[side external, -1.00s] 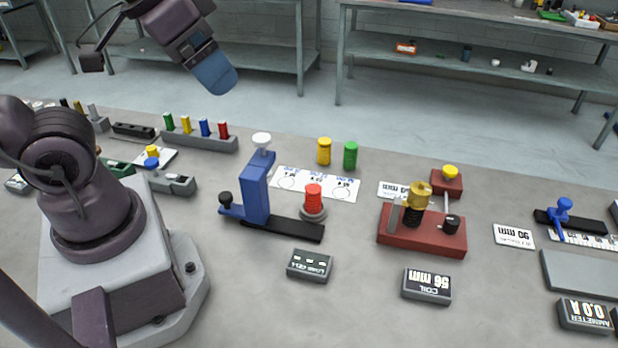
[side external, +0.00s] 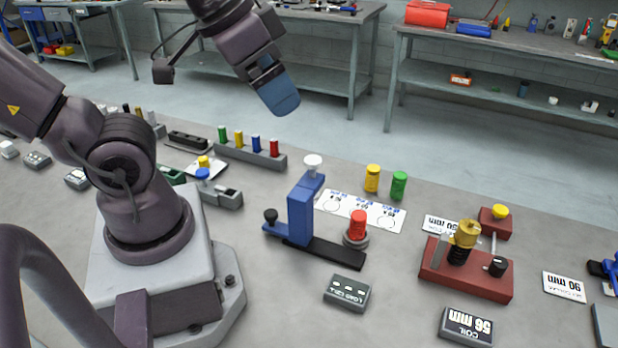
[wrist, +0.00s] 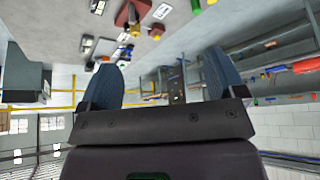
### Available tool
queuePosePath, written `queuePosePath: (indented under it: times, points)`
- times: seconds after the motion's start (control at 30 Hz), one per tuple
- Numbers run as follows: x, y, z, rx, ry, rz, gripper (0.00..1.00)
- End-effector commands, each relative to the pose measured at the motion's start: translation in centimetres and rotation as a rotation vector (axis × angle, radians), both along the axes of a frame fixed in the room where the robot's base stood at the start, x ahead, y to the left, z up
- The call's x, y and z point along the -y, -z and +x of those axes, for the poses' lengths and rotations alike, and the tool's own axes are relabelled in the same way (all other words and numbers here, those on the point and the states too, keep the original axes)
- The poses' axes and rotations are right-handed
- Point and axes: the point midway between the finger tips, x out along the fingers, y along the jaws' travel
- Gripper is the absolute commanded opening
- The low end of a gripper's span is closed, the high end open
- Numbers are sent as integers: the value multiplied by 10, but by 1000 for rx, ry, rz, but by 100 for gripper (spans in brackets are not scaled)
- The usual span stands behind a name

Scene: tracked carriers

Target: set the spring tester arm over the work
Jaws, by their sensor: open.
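A blue upright carrier (side external: 300,215) with a white knob on top and a black knob at its left stands on a black rail (side external: 330,253). A red cylinder (side external: 358,225) stands on a grey round seat to the right of the carrier, apart from it. A red fixture (side external: 455,282) to the right holds a dark coil under a gold cap (side external: 467,234). I cannot tell for sure which one is the spring tester. My gripper (side external: 277,98) is in the air above and behind the bench, clear of everything. Its blue fingers are apart and empty in the wrist view (wrist: 163,78).
A load cell display (side external: 347,291) and a coil display (side external: 466,326) lie in front. Yellow (side external: 372,178) and green (side external: 399,185) cylinders stand behind on the bench. A rack of coloured pegs (side external: 250,153) stands at the left.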

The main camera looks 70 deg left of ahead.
Motion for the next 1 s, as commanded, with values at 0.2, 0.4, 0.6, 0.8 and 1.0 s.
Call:
queuePosePath:
  times: [0.2, 0.4, 0.6, 0.8, 1.0]
  points:
    - [0, 0, 0, 0, 0, 0, 89]
    - [0, 0, 0, 0, 0, 0, 82]
    - [-17, 18, 5, -92, -84, -12, 56]
    - [-60, 66, 15, -333, -356, -160, 56]
    - [-105, 122, 12, -546, -750, -378, 56]
